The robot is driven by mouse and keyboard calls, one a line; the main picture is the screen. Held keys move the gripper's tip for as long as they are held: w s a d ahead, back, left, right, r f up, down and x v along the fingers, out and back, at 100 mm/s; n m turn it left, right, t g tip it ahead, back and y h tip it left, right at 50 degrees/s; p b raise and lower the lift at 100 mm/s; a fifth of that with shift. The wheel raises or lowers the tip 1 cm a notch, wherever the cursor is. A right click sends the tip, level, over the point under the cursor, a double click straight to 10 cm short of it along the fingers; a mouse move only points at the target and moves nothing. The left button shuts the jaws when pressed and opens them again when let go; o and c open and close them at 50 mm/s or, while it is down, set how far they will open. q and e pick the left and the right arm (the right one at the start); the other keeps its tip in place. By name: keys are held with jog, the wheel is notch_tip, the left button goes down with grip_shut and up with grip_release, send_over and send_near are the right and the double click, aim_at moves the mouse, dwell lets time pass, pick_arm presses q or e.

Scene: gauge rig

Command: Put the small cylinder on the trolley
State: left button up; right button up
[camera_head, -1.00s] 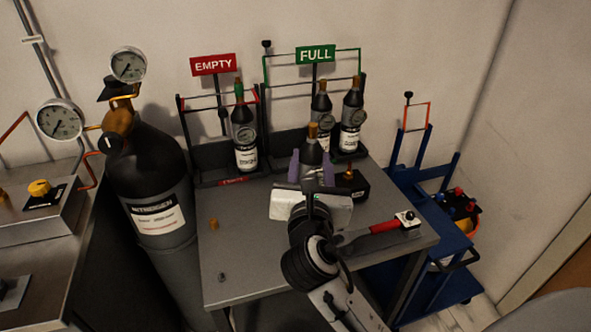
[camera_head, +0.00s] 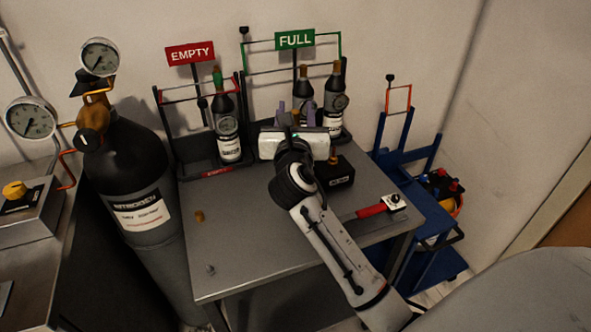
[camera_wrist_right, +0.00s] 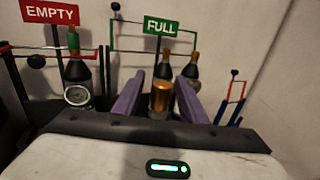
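A small dark cylinder with a brass top (camera_head: 295,118) is in front of the FULL rack, mostly hidden by my right gripper (camera_head: 295,112). In the right wrist view its brass top (camera_wrist_right: 161,98) is between the purple fingers, with a gap visible on each side, so the gripper looks open around it. Two more small cylinders (camera_head: 305,90) (camera_head: 336,92) stand upright at the FULL rack, and a green-topped one (camera_head: 227,122) stands in the EMPTY rack. The blue trolley (camera_head: 417,205) is right of the table. My left gripper is not in view.
The grey table (camera_head: 255,235) carries a black box (camera_head: 335,172), a red-handled tool (camera_head: 372,211) and a small brass piece (camera_head: 200,216). A large nitrogen cylinder (camera_head: 135,180) with gauges stands left. The trolley carries a container of coloured items (camera_head: 440,187).

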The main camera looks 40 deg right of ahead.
grip_shut()
dwell(1.4)
jog(key=shift+r, duration=0.2)
